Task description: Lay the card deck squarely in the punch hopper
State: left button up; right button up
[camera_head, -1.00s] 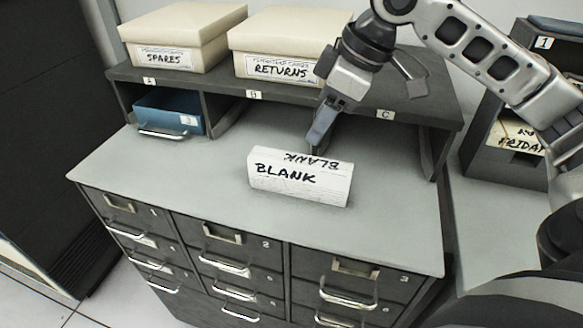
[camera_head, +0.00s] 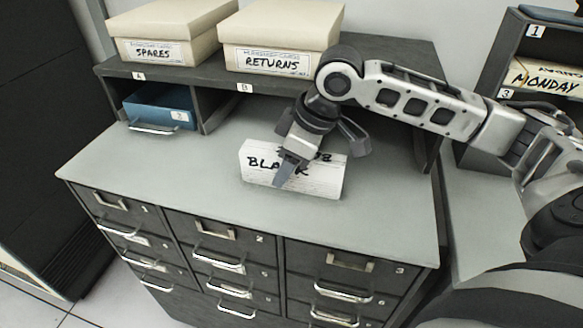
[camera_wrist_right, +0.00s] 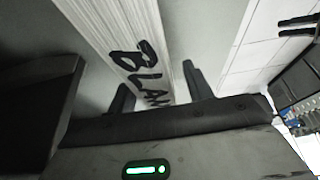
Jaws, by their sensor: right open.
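A white card deck marked BLANK (camera_head: 325,178) lies on the grey cabinet top (camera_head: 130,165). My right gripper (camera_head: 285,172) is open and down at the deck, covering the middle of its lettering in the head view. In the right wrist view the deck (camera_wrist_right: 112,32) runs up between the two dark fingers of the gripper (camera_wrist_right: 158,92), with part of its lettering showing. I cannot tell whether the fingers touch it. No punch hopper can be made out, and my left gripper is not in view.
Boxes marked SPARES (camera_head: 160,22) and RETURNS (camera_head: 275,30) stand on the raised shelf (camera_head: 215,82) behind. A blue drawer (camera_head: 160,108) sits under it. At right, a numbered rack holds a deck marked MONDAY (camera_head: 545,80). The cabinet top left of the deck is clear.

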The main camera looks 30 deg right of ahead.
grip_shut()
jog(key=shift+r, duration=0.15)
